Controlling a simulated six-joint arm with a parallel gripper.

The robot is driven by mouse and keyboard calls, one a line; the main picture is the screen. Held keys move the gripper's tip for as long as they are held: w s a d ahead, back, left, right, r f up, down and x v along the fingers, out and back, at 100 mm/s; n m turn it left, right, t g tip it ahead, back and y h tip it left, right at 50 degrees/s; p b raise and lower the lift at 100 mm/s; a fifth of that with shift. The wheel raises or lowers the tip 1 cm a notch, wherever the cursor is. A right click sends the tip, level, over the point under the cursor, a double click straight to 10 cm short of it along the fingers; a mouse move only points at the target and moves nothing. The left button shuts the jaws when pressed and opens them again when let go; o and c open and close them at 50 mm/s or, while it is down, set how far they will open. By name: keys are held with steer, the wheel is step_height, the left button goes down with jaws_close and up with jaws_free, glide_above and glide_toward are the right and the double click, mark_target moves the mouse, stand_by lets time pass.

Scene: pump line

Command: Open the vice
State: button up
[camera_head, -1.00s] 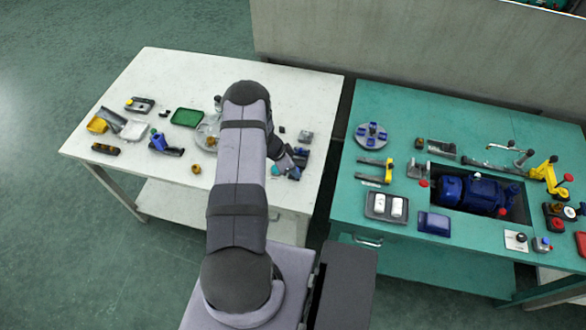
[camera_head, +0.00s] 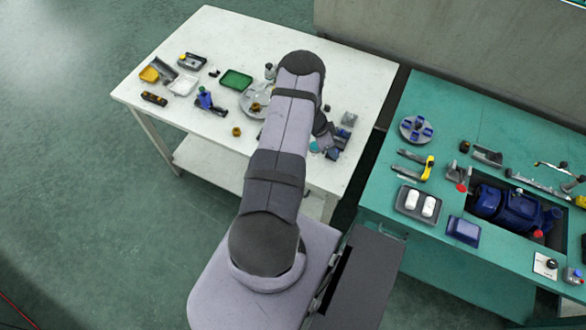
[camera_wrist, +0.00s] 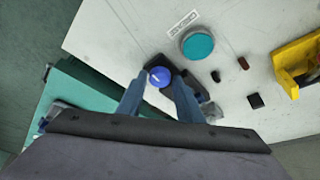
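In the wrist view a round blue knob (camera_wrist: 160,76) sits on a dark device (camera_wrist: 185,75) on the white table; I cannot tell for sure whether this is the vice. My gripper (camera_wrist: 158,80) has its two fingers apart, one on each side of the knob. I cannot tell whether a finger touches it. In the head view my arm hides much of this spot, and a dark blue part (camera_head: 333,153) shows near the table's right edge. Another blue device with a dark base (camera_head: 207,101) stands farther left on the white table.
A teal disc (camera_wrist: 197,45) lies close to the dark device. A yellow object (camera_wrist: 297,62) stands to the right in the wrist view. A grey block (camera_head: 348,118) is near the table edge. Beyond a gap, the green bench (camera_head: 385,215) holds a blue motor (camera_head: 505,205).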

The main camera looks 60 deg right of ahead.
steer(key=shift+a+f, duration=0.1)
steer(key=shift+s+n+t, duration=0.1)
steer(key=shift+n+t, duration=0.2)
steer(key=shift+n, duration=0.7)
steer(key=shift+s+n+t+h, duration=0.1)
steer(key=shift+n+t+h, duration=0.5)
steer(key=shift+n, duration=1.3)
steer(key=shift+n+t, duration=0.3)
steer(key=shift+n, duration=0.3)
steer(key=shift+f+n+b, duration=0.1)
steer(key=shift+n+b, duration=0.2)
steer(key=shift+b, duration=0.25)
steer(key=n+b, duration=0.1)
steer(key=b, duration=0.1)
steer(key=shift+f+t+b, duration=0.2)
steer(key=shift+t+b, duration=0.1)
steer(key=shift+b, duration=0.05)
steer(key=shift+n+b, duration=0.3)
steer(key=shift+b, duration=0.75)
steer(key=n+t+b, duration=0.1)
steer(key=n+b, duration=0.2)
steer(key=b, duration=1)
steer(key=shift+s, duration=0.2)
